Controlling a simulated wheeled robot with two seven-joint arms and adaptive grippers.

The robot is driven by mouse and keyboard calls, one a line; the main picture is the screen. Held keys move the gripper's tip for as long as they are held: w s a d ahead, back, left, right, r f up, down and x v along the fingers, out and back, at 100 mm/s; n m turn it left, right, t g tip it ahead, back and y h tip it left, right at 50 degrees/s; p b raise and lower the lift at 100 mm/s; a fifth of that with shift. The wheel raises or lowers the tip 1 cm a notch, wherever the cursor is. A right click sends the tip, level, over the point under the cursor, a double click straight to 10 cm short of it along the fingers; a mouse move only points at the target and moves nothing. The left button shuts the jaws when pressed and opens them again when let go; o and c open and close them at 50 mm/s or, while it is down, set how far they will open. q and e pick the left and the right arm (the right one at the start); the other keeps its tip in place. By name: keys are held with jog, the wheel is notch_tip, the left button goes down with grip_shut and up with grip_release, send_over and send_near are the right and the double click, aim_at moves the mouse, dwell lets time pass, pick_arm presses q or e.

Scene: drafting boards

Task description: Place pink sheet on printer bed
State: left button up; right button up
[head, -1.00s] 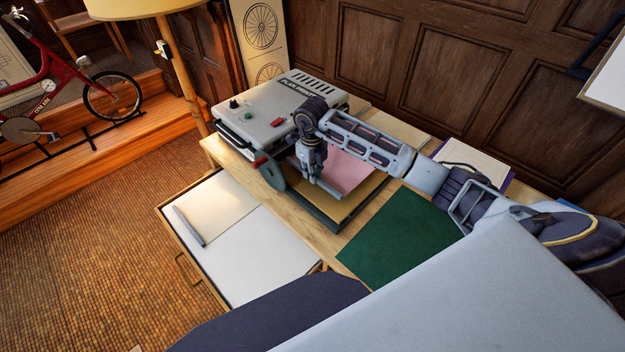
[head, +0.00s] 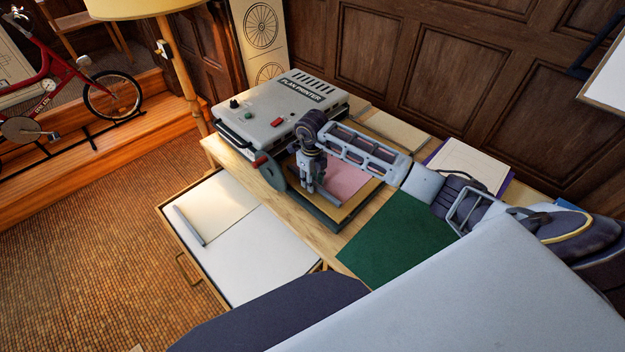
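The pink sheet (head: 345,180) lies at the bed of the grey plan printer (head: 275,105), partly hidden behind my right arm and gripper. The tan printer bed (head: 352,207) shows as a strip along the sheet's near and right sides. My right gripper (head: 311,190) points down over the near left part of the sheet. Its fingertips are small and dark against the bed, so I cannot tell whether they are apart or touch the sheet. My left gripper is not in view.
A green mat (head: 398,238) lies on the wooden table right of the printer. A white sheet on a purple folder (head: 468,163) is behind my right arm. An open drawer (head: 245,250) with paper and a grey roll juts out in front. A lamp (head: 183,70) stands at the left.

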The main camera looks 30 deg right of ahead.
jog(key=shift+r, duration=0.1)
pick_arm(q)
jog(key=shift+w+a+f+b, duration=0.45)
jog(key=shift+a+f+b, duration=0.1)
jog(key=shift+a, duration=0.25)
pick_arm(e)
notch_tip(320, 180, up, 12)
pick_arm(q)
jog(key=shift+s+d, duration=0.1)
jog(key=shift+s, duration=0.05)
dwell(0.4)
